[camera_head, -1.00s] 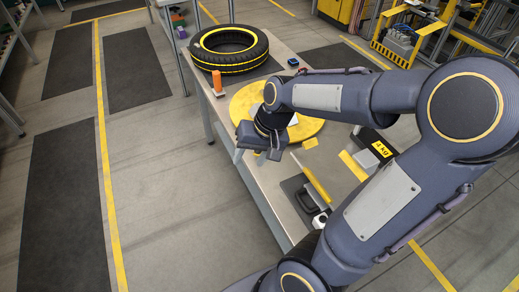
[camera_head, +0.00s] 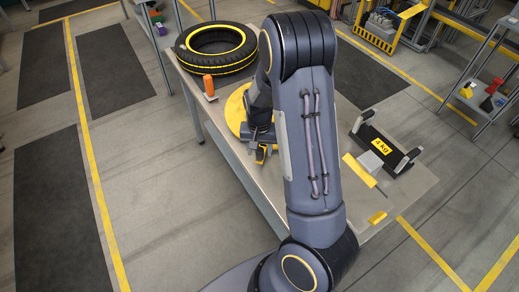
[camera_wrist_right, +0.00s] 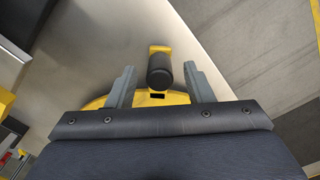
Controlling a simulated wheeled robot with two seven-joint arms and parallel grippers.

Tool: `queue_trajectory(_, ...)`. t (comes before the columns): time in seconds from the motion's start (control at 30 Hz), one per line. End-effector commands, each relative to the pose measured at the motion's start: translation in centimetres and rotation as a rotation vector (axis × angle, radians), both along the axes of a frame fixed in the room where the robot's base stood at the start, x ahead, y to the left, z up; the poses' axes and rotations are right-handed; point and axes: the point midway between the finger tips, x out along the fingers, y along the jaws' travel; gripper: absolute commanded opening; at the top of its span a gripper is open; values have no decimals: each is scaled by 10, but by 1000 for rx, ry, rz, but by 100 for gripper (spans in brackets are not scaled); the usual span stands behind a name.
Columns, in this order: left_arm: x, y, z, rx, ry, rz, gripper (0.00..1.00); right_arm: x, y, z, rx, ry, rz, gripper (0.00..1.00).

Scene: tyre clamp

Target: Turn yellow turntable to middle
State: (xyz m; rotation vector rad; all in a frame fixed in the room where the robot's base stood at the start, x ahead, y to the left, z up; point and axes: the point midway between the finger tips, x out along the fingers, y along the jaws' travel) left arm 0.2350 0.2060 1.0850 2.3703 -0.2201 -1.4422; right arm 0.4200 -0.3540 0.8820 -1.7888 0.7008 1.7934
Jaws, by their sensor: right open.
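The yellow turntable (camera_head: 234,112) lies on the grey table, partly hidden behind my right arm. Its yellow edge (camera_wrist_right: 98,103) also shows in the right wrist view. A black cylindrical knob (camera_wrist_right: 159,72) on a yellow tab sticks out from that edge. My right gripper (camera_head: 260,152) is at the near left side of the turntable. In the wrist view the right gripper (camera_wrist_right: 160,76) is open, with one finger on each side of the knob and gaps visible between them. My left gripper is not in view.
A black tyre with yellow rings (camera_head: 215,50) lies at the table's far end, with an orange upright piece (camera_head: 209,86) near it. A black 4 kg block with handles (camera_head: 384,147) sits on the right. Open floor lies left of the table.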

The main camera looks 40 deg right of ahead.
Motion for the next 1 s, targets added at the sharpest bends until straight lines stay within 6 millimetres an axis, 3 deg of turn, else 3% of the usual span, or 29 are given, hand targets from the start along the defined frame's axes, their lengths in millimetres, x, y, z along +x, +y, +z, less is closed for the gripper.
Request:
queue_trajectory(0.37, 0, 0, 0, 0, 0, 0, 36, 0, 0, -8, 1, -1, 0, 47)
queue_trajectory(0.7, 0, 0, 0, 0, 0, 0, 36, 0, 0, -8, 1, -1, 0, 2)
queue_trajectory(1.0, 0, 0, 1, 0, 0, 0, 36, 1, 1, -8, 1, -1, -6, 0)
